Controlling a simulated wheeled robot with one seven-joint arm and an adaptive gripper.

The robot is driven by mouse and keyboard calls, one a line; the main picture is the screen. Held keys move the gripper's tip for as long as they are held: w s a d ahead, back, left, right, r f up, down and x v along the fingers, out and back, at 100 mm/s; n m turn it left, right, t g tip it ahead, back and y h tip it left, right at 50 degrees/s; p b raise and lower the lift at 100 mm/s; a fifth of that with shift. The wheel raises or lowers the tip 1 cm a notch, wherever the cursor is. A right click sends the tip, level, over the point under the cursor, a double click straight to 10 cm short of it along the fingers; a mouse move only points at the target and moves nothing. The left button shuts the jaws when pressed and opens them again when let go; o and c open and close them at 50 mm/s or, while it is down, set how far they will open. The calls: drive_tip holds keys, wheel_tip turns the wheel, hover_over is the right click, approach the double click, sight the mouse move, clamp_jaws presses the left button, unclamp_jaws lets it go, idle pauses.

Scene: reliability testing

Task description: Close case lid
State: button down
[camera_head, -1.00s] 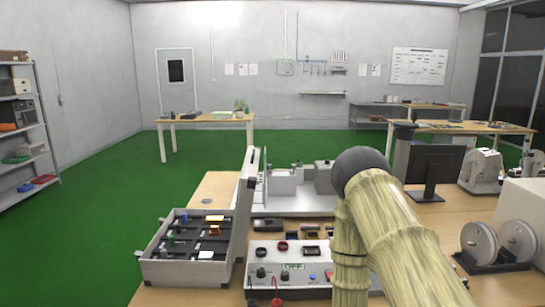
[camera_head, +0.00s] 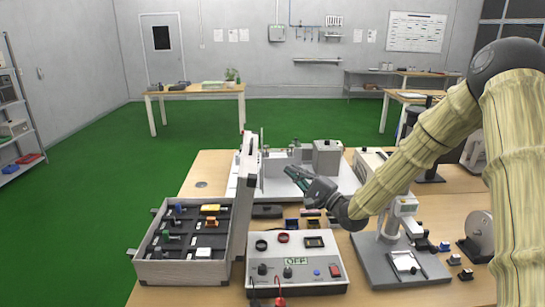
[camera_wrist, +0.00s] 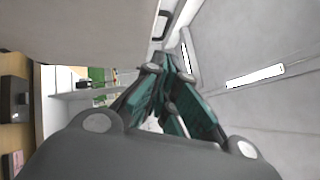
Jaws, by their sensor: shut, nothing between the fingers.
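The case (camera_head: 180,267) is an open pale box with dark insides, holding several small coloured parts, at the lower left of the head view. Its lid (camera_head: 243,205) stands upright along the case's right side. My gripper (camera_head: 290,173) is shut and empty, to the right of the lid and apart from it, its fingers pointing left. In the wrist view the teal fingers (camera_wrist: 166,66) meet at their tips, and a pale flat panel fills the upper left; I cannot tell for sure that it is the lid.
A control box (camera_head: 296,272) with knobs and an OFF label sits right of the case. A white tray (camera_head: 345,180) with grey blocks lies behind my gripper. A grey stand (camera_head: 402,265) is below my arm. A bare table patch (camera_head: 205,172) is behind the case.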

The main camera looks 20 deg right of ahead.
drive_tip(key=s+a+r+p+x, duration=0.1)
drive_tip(key=p+x, duration=0.4)
drive_tip(key=x, duration=0.7)
drive_tip(key=shift+a+p, duration=0.3)
drive_tip(key=shift+a, duration=0.15)
drive_tip(key=shift+s, duration=0.15)
